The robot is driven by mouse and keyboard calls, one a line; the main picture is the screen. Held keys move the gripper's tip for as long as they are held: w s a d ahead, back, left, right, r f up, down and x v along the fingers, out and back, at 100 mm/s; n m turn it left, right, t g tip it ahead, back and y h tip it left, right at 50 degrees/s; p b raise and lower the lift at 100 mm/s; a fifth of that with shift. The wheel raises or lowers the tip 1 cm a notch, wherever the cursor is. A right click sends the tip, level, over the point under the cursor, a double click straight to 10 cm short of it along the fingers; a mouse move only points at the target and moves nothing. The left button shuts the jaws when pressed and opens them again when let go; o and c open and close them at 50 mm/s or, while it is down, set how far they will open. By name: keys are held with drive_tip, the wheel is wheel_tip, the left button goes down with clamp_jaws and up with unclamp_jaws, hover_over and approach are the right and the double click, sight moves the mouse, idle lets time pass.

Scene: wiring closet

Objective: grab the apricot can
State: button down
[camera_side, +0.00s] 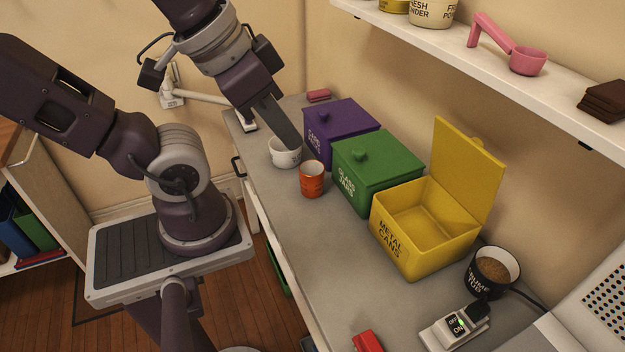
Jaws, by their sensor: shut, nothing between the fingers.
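An orange can (312,182), which I take to be the apricot can, stands upright on the grey counter. Its label text is too small to read. My gripper (293,143) points down and right from the upper left, shut and empty. Its fingertips appear over or just behind the white cup (286,158), up and left of the can in the picture. The gap in depth between the fingertips and the can cannot be told from this view.
Purple (341,128), green (377,170) and yellow "METAL CANS" (405,243) bins line the wall; only the yellow lid is up. A black tub (491,270), a power switch box (455,325) and a red object (367,341) are nearer. The counter (300,232) is clear in front of the can.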

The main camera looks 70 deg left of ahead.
drive_tip(key=shift+c, duration=1.9)
unclamp_jaws()
drive_tip(key=shift+f, duration=0.1)
